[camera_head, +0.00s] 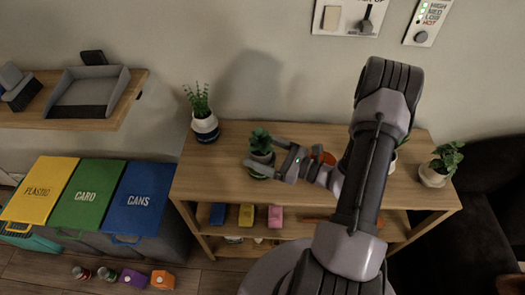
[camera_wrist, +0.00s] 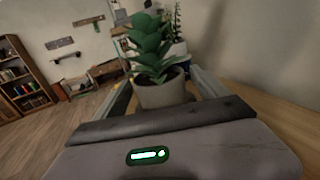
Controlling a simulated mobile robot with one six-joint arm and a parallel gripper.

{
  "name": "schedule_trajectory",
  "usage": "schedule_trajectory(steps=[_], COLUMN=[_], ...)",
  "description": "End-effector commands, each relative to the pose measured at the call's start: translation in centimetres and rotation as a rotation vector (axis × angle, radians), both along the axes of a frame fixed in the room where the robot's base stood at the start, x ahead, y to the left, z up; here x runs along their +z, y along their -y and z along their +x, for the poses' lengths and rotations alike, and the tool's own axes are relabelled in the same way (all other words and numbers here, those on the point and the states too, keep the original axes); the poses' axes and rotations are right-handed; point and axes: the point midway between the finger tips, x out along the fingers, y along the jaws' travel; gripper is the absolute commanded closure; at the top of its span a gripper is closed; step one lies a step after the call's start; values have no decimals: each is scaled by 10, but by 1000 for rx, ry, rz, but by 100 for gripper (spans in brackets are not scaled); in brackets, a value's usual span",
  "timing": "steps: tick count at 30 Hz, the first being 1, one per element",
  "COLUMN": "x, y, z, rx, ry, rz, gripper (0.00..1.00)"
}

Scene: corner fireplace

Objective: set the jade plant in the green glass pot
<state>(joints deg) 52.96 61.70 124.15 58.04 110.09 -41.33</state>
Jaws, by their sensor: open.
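The jade plant (camera_head: 260,139), with thick green leaves in a grey pot, stands upright near the left part of the wooden shelf top. My gripper (camera_head: 261,153) is open, with one finger on each side of the plant's pot. In the wrist view the jade plant (camera_wrist: 155,50) and its grey pot (camera_wrist: 163,93) stand between the spread fingers. I cannot tell whether either finger touches the pot.
A spiky plant (camera_head: 203,115) in a white and dark pot stands to the left, and a leafy plant (camera_head: 439,166) in a white pot at the right end. An orange object (camera_head: 322,156) is partly behind my arm. Lidded bins (camera_head: 90,195) stand left of the shelf.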

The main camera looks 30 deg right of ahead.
Motion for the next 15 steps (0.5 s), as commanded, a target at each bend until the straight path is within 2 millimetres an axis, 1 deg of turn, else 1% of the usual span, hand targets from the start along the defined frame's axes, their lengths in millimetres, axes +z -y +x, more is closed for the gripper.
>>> schedule_trajectory(steps=[5, 8, 11, 15], x=[0, 1, 2, 3], y=[1, 7, 19, 40], z=[-1, -9, -27, -57], rx=[0, -4, -7, -7], ry=[0, -1, -1, 0], rz=[0, 1, 1, 0], gripper=[17, 17, 17, 17])
